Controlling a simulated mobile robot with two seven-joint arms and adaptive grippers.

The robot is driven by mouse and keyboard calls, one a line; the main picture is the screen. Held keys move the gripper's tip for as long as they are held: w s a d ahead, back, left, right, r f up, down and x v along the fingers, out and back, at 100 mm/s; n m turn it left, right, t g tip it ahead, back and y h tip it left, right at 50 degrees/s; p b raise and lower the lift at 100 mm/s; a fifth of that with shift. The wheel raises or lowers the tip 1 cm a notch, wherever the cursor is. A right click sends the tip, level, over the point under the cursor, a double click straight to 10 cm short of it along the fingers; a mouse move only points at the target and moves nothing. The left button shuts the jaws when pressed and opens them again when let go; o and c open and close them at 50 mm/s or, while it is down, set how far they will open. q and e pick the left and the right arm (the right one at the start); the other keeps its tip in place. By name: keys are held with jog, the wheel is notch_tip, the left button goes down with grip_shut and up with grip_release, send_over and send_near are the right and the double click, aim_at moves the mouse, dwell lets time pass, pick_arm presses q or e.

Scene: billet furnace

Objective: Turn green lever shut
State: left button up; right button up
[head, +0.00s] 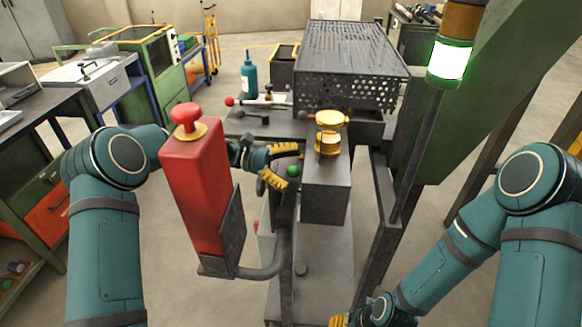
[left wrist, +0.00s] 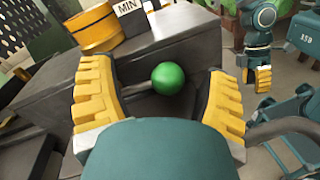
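The green lever ends in a round green knob (head: 293,171) beside the grey furnace block in the head view. In the left wrist view the knob (left wrist: 168,78) sits on a short dark rod, between the two yellow fingers. My left gripper (head: 276,166) is at the knob. In the left wrist view it is open (left wrist: 160,100), with a gap on both sides of the knob. My right gripper (head: 340,321) shows only as a bit of yellow at the bottom edge of the head view. Its fingers (left wrist: 263,78) also show small in the left wrist view.
A red box with a red push button (head: 187,118) stands in front of my left forearm. A yellow cylinder (head: 328,138) sits on the grey block (head: 326,195). A red-knobbed lever (head: 230,101) and blue bottle (head: 249,77) are behind. A post with a lit green lamp (head: 449,62) stands right.

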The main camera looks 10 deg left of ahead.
pick_arm(q)
jog(key=shift+r, duration=0.15)
jog(key=w+a, duration=0.2)
jog(key=a, duration=1)
jog(key=shift+r, duration=0.2)
